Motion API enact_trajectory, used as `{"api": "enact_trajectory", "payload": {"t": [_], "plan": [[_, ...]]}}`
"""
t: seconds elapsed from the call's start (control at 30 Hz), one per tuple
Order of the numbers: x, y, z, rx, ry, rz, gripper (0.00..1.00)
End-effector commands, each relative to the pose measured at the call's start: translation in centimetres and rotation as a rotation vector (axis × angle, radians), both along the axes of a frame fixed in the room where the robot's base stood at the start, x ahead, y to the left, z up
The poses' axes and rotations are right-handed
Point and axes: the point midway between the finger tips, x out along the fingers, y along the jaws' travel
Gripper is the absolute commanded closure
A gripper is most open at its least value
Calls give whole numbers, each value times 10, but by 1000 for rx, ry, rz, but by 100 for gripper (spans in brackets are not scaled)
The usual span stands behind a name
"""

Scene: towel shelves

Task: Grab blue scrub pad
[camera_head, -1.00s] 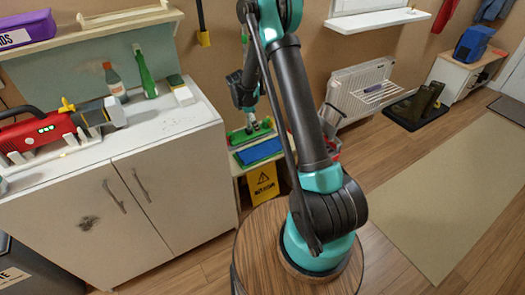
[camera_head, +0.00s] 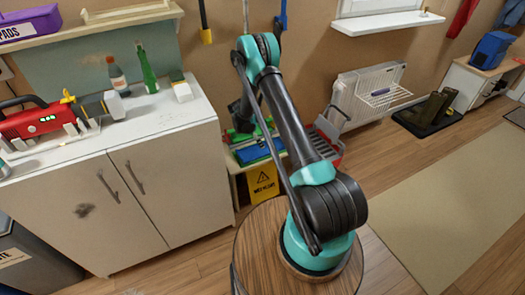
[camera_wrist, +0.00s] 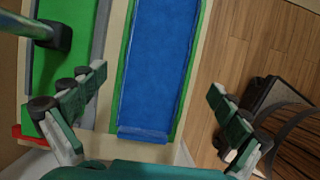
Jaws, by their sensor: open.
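The blue scrub pad (camera_wrist: 155,62) is a long flat blue rectangle with green strips along its sides, lying on a pale low stand (camera_wrist: 114,60). In the head view the pad (camera_head: 257,150) shows partly behind my arm. In the wrist view my gripper (camera_wrist: 157,82) is open and empty. Its two fingers are spread on either side of the pad's near part, apparently above it. In the head view my arm hides most of the gripper.
A second green tray (camera_wrist: 50,70) with a dark post is left of the pad. A dark caddy (camera_wrist: 280,115) stands right of the gripper. A yellow warning sign (camera_head: 264,184) stands in front of the stand, and the white cabinet (camera_head: 120,190) is to its left.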

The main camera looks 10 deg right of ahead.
Motion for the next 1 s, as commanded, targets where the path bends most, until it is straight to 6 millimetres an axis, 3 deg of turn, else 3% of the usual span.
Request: {"api": "enact_trajectory", "payload": {"t": [0.7,1.0], "plan": [[10,-20,-68,0,0,-1,0],[10,-22,-71,0,0,-1,3]]}}
